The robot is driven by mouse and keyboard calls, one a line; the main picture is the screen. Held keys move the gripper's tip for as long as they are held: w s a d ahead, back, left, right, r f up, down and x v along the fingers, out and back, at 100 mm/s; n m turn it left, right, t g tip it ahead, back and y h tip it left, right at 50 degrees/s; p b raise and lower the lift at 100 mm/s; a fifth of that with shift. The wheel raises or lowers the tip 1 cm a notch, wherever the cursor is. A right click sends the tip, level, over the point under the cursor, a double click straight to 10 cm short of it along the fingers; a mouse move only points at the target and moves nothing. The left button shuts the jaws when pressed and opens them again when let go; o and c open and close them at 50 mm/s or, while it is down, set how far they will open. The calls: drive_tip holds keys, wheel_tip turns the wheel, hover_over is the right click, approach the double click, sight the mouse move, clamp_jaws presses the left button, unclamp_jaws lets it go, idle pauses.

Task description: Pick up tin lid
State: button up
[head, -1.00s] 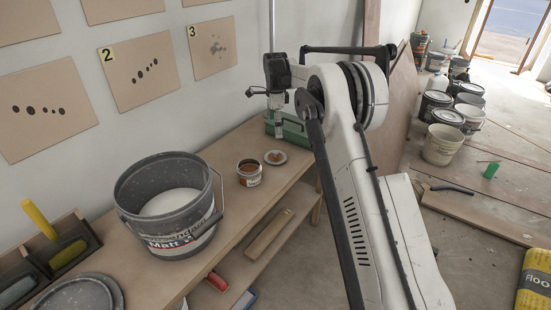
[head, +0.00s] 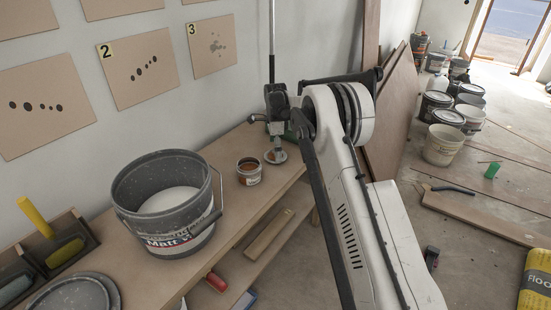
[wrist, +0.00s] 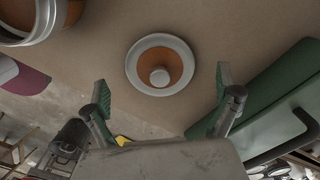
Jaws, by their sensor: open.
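The tin lid (head: 269,157) lies on the wooden bench, just right of a small open tin (head: 249,171). In the wrist view the lid (wrist: 148,57) is a pale grey disc with an orange-brown middle and a round whitish knob-like spot on it. My gripper (head: 278,150) is above the bench at the lid and partly covers it in the head view. In the wrist view my gripper (wrist: 162,90) is open and empty, with its green-padded fingers apart on either side below the lid. Contact is not seen.
A large grey paint bucket (head: 150,222) stands on the bench to the left. A green case (wrist: 270,100) lies close to my right finger in the wrist view. The small tin (wrist: 30,20) is at its upper left.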

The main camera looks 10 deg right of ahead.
wheel_tip(320, 180, down, 2)
drive_tip(key=shift+f, duration=0.1)
drive_tip(key=shift+c, duration=0.5)
drive_tip(key=c, duration=1)
